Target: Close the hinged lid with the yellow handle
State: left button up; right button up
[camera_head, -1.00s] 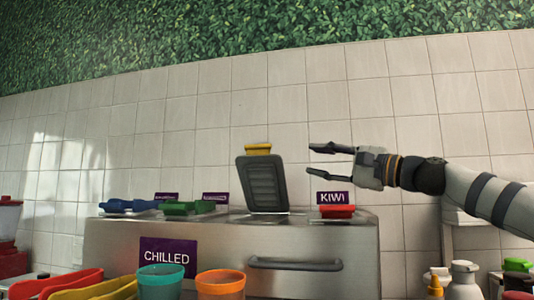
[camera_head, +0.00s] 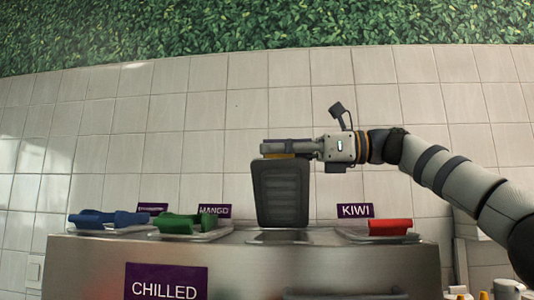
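The hinged lid (camera_head: 281,195) is a dark grey ribbed panel standing upright, open, at the back middle of the steel counter. Only a thin strip of its yellow handle (camera_head: 279,156) shows at its top edge. My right gripper (camera_head: 300,128) comes in from the right at the height of that edge. Its fingers are spread wide, one pointing left across the handle and one pointing up. The lower finger hides most of the handle, and I cannot tell whether it touches. My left gripper is out of view.
Shut lids with blue (camera_head: 110,219), green (camera_head: 185,223) and red (camera_head: 390,227) handles sit along the counter (camera_head: 90,265). Purple signs read MANGO (camera_head: 214,210), KIWI (camera_head: 355,210) and CHILLED (camera_head: 166,283). A tiled wall (camera_head: 200,100) stands behind.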

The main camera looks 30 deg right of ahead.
jog(key=shift+w+a+r, duration=0.1)
jog(key=shift+w+a, duration=0.2)
jog(key=shift+a, duration=0.2)
grip_shut()
